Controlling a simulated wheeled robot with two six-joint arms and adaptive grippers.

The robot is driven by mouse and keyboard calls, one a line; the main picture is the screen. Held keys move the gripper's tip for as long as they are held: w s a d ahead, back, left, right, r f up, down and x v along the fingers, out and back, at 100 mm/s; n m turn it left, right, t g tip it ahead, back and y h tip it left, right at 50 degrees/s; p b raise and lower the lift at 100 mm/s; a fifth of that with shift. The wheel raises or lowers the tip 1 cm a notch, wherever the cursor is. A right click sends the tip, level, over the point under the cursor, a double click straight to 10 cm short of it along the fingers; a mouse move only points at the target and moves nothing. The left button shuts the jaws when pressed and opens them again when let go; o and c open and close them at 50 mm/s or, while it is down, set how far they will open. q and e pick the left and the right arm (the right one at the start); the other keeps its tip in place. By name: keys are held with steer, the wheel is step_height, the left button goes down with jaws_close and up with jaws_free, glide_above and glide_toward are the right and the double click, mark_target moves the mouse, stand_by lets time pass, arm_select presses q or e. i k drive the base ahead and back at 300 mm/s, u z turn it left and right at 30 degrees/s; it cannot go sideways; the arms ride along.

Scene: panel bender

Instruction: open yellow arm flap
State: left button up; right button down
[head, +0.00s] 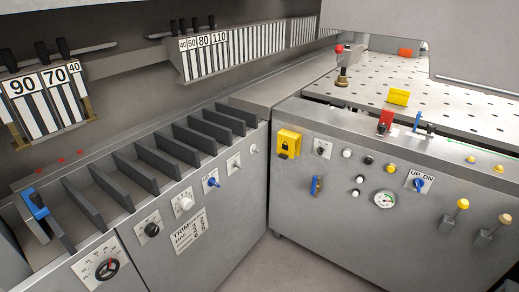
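A small yellow flap-like piece (398,97) stands tilted on the perforated table (450,112) at the right. A yellow box with a dark padlock mark (288,140) is on the upper left of the right cabinet's front. I cannot tell from this view which of the two is the arm flap, or whether either is open. Neither of my grippers is in view.
A red-topped post (341,72) and a red piece (385,121) stand at the table's edge. The right cabinet front (340,200) carries knobs, a gauge (384,199) and yellow-topped levers (460,207). Dark dividers (135,177) line the left bench. Floor (285,265) shows between the cabinets.

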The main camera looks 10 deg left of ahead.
mark_target(285, 147)
steer(key=z, duration=0.05)
steer(key=i, duration=1)
steer(key=z, duration=0.4)
